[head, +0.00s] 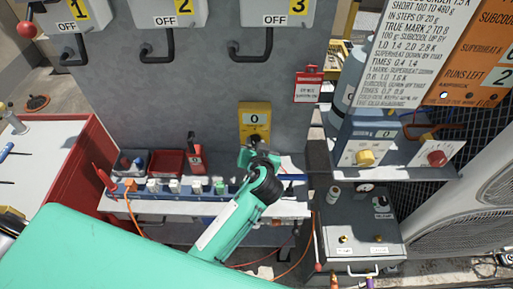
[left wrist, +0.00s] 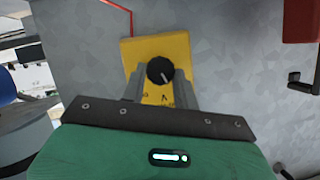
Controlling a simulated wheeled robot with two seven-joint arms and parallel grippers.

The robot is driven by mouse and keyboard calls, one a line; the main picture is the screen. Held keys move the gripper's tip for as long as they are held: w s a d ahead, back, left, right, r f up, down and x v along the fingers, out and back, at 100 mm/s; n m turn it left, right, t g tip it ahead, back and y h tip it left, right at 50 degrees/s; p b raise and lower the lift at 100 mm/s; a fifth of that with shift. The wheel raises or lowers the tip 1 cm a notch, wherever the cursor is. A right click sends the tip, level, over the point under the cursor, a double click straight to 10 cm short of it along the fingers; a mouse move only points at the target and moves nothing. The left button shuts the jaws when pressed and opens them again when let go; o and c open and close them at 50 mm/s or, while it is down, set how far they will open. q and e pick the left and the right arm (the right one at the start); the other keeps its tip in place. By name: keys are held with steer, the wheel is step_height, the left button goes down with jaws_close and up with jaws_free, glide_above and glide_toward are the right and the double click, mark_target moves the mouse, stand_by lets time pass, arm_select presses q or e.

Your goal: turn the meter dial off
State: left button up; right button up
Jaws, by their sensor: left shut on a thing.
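The yellow meter (head: 254,109) hangs on the grey panel, with a small display that reads 0. Its black dial (left wrist: 160,70) shows in the left wrist view, with a white mark toward the lower right of the knob. My left gripper (head: 257,150) is at the lower part of the meter. In the left wrist view its two grey fingers (left wrist: 160,86) stand on either side of the dial, shut on it. In the head view the gripper covers part of the dial. My right gripper does not show.
Three switch boxes with black handles and OFF labels, such as box 2 (head: 166,12), are above. A shelf (head: 180,208) with jacks and small trays lies below. A red tag (head: 308,88) and a blue box with a yellow knob (head: 365,157) are at right.

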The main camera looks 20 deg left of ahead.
arm_select(q)
steer(key=shift+a+n+h+b, duration=0.1)
steer(key=shift+n+h+b, duration=0.35)
steer(key=shift+n, duration=0.45)
steer(key=shift+a+n+h, duration=0.15)
steer(key=shift+n+h, duration=0.5)
steer(key=shift+n, duration=0.05)
steer(key=shift+r, duration=0.1)
steer(key=o, duration=1)
